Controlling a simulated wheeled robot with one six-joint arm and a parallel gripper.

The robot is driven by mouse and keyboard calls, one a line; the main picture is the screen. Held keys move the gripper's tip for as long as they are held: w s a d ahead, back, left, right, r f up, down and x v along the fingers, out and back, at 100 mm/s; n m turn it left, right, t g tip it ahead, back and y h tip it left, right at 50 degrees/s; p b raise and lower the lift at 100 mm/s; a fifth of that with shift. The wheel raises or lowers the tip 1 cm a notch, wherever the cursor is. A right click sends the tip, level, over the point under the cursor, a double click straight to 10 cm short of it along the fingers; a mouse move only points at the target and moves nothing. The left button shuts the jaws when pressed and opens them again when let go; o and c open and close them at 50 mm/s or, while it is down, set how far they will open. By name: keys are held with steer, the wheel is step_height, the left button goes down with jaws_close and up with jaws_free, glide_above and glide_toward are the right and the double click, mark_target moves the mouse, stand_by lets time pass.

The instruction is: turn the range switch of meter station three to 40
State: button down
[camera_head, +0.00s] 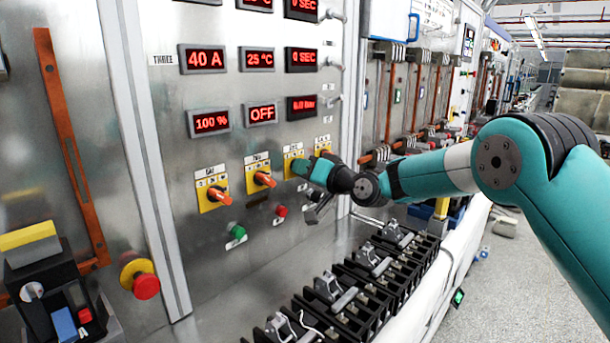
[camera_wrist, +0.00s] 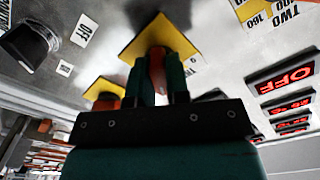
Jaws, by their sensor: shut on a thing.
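Meter station three is a grey metal panel (camera_head: 175,135) with a THREE label (camera_head: 163,61). Its red displays include one reading 40 A (camera_head: 205,59) and one reading OFF (camera_head: 262,113). Below is a row of yellow switch plates with orange knobs; two knobs on the left (camera_head: 218,193) (camera_head: 264,179) are clear of my gripper. My gripper (camera_head: 304,168) is at a plate (camera_head: 290,158) farther right and covers its knob. In the wrist view my gripper (camera_wrist: 163,85) is shut on an orange switch knob (camera_wrist: 158,62) on a yellow plate (camera_wrist: 155,38). Its scale is unreadable there.
A green button (camera_head: 237,231) and a red button (camera_head: 281,210) sit below the switches. A red emergency button (camera_head: 145,286) is at lower left. Black devices with metal clamps (camera_head: 335,290) line the bench below. In the wrist view a black knob (camera_wrist: 28,45) is at upper left.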

steer(key=shift+m, duration=1)
steer(key=c, duration=1.1)
jaws_free()
steer(key=shift+s, duration=0.1)
steer(key=b+v, duration=0.7)
steer(key=v, duration=1)
